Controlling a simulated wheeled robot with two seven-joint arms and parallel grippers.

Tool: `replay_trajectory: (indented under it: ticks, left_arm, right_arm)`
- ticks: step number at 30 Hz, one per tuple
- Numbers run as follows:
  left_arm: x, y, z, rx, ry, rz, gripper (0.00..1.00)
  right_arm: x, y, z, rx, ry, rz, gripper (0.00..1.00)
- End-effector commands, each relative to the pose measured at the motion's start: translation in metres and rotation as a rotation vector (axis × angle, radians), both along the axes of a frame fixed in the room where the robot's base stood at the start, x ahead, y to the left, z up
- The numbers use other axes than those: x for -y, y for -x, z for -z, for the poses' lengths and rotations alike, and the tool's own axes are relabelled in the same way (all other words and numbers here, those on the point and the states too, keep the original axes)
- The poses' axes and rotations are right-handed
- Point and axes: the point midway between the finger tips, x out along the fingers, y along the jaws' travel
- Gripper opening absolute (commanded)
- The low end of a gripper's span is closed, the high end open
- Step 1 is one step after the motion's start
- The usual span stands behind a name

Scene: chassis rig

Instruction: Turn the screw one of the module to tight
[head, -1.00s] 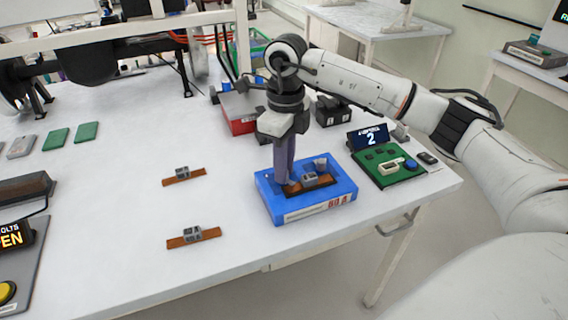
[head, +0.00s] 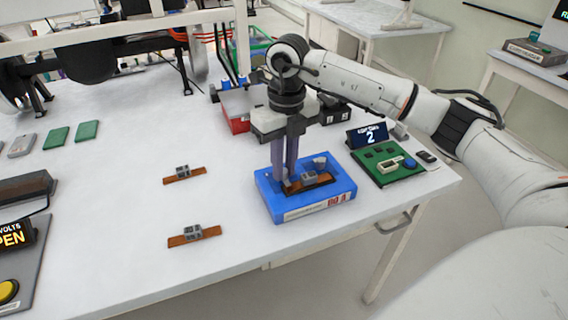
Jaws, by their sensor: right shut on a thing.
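The module (head: 309,178), a grey block on a brown strip, sits in a blue fixture (head: 318,203) near the table's right front. My right gripper (head: 286,180) points straight down at the left end of the module. Its fingers are shut on the screw there, which they mostly hide. A small grey knob-like piece (head: 320,162) stands at the back right of the fixture. My left gripper is not in view.
Two similar modules (head: 184,173) (head: 194,235) lie on the white table to the left. A green board (head: 390,168) with a display reading 2 is to the right. A red box (head: 236,108) and black boxes (head: 335,112) stand behind.

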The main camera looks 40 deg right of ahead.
Motion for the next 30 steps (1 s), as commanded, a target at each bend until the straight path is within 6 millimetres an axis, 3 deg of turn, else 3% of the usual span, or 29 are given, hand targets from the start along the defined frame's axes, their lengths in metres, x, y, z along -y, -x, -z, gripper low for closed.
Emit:
replay_trajectory:
  ticks: [8, 9, 12, 23, 30]
  left_arm:
    - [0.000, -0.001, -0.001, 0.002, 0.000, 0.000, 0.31]
    - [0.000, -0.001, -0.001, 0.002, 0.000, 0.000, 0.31]
    - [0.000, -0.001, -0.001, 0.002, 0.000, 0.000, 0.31]
    - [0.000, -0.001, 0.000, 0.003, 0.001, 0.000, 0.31]
    - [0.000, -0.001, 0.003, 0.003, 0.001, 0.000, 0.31]
  right_arm:
    - [0.001, -0.001, -0.001, 0.003, 0.000, 0.002, 0.00]
    - [0.001, -0.001, -0.001, 0.003, 0.000, 0.001, 0.20]
    - [0.001, 0.000, -0.001, 0.002, 0.000, 0.001, 0.35]
    - [0.000, -0.001, -0.005, 0.002, -0.001, 0.000, 0.35]
    - [0.001, -0.002, -0.045, 0.006, -0.002, 0.000, 0.35]
